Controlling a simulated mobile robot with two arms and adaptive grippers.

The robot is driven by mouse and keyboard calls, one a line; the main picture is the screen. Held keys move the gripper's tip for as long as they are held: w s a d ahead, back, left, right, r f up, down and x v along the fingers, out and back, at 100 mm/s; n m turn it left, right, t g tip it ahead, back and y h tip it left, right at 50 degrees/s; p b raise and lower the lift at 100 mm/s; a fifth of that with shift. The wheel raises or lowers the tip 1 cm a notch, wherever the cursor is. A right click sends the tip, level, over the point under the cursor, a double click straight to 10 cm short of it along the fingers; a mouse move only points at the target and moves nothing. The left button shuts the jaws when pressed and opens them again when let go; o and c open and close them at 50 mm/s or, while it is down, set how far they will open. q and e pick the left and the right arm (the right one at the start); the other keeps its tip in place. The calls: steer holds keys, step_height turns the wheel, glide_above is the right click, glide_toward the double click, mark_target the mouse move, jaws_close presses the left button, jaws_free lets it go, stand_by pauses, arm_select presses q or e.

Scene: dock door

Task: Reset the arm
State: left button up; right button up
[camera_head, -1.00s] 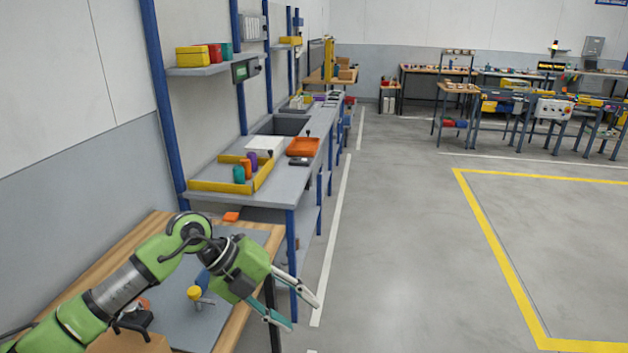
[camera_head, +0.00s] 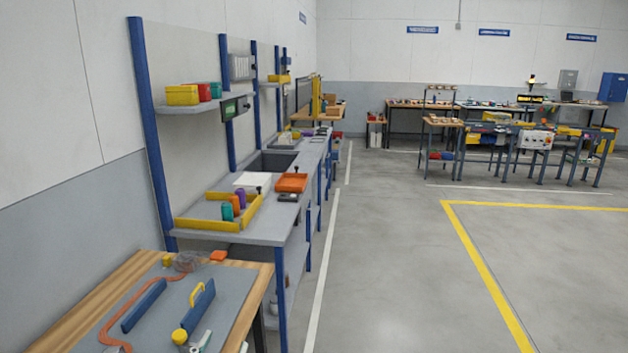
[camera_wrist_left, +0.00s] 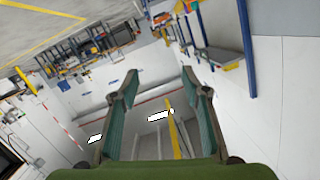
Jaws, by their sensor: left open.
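My left gripper (camera_wrist_left: 159,88) shows in the left wrist view with its two teal-padded fingers spread apart and nothing between them. That view is tilted, with walls, lights and benches beyond the fingers. In the head view, only the tips of my left gripper (camera_head: 221,346) show at the bottom edge, by the front right part of the wood-edged table (camera_head: 105,292). The rest of my left arm is out of the head view. My right gripper is in neither view.
The near table holds blue bars (camera_head: 145,305), an orange cord (camera_head: 130,303) and a yellow-capped item (camera_head: 180,337). Beyond it stands a grey workbench (camera_head: 262,232) with a yellow-edged tray (camera_head: 190,223) and an orange tray (camera_head: 291,183). Open floor (camera_head: 400,270) lies to the right.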

arm_select(q)
steer(key=s+a+f+n+g+y, duration=0.1)
steer(key=s+a+f+g, duration=0.1)
steer(key=s+f+g, duration=0.35)
steer(key=s+a+f+n+g, duration=0.1)
steer(key=s+a+f+g, duration=0.1)
steer(key=s+f, duration=0.55)
steer(key=s+d+f+g+h, duration=0.1)
steer(key=s+f+g, duration=0.25)
steer(key=s, duration=0.45)
steer(key=s+f+g, duration=0.2)
steer(key=s+f, duration=0.2)
steer(key=s, duration=0.3)
step_height(320, 180, down, 25)
steer(key=s+g, duration=0.1)
steer(key=s+a+f+g, duration=0.1)
steer(key=s+a+f, duration=0.2)
steer(key=s+f, duration=1.3)
steer(key=shift+s+f+m, duration=0.3)
steer(key=shift+s+f, duration=0.1)
steer(key=shift+s, duration=0.35)
